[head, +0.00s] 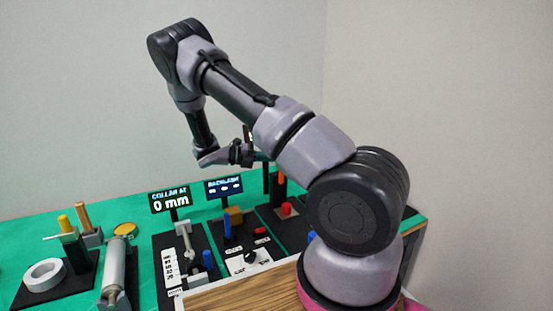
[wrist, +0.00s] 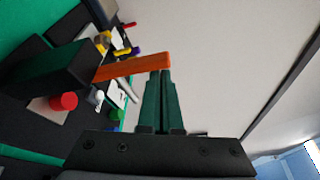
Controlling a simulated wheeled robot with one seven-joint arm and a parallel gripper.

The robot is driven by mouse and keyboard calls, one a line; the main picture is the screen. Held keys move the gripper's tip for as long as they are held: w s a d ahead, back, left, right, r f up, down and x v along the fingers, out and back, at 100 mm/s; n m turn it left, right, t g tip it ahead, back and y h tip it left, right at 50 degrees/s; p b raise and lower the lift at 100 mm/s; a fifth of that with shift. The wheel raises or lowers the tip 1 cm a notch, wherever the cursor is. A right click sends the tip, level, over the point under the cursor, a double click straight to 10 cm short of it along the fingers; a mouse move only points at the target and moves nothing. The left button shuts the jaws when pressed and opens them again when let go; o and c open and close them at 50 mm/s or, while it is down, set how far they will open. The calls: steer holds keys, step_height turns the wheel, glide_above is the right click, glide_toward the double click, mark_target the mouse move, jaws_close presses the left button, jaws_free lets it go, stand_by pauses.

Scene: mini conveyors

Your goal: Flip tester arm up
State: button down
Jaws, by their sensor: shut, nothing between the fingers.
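The tester arm appears to be the orange bar (wrist: 135,66) on a dark block (wrist: 45,72) in the wrist view; it also shows in the head view as a small orange piece (head: 280,178), partly hidden by my arm. My gripper (wrist: 162,72) is shut and empty, its green-dark fingers pressed together. The fingertips are at the bar's free end in the wrist view; I cannot tell whether they touch it. In the head view my gripper (head: 246,152) hangs above the back of the table, and its fingertips are partly hidden by my arm link.
A red button (head: 287,209) stands on the dark base near the orange piece. To the left are a panel with a "0 mm" display (head: 170,198), a backlash display (head: 223,187), a grey cylinder (head: 114,265) and a white ring (head: 43,273). Space above the table is open.

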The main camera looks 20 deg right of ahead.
steer(key=v, duration=1)
steer(key=shift+a, duration=0.4)
steer(key=shift+w, duration=0.1)
steer(key=s+d+r+m+t+y, duration=0.2)
steer(key=s+r+m+y, duration=1)
steer(key=r+m, duration=0.35)
steer(key=s+a+r+m+t+y, duration=0.2)
steer(key=s+r+m+t+y, duration=0.1)
steer(key=s+r+m+t, duration=0.2)
steer(key=s+a+r+m+t+y, duration=0.2)
steer(key=s+r+m+t, duration=0.3)
steer(key=s+m, duration=0.5)
steer(key=shift+a+r+m+y, duration=0.2)
steer(key=shift+r+m+y, duration=0.25)
steer(key=shift+m, duration=0.8)
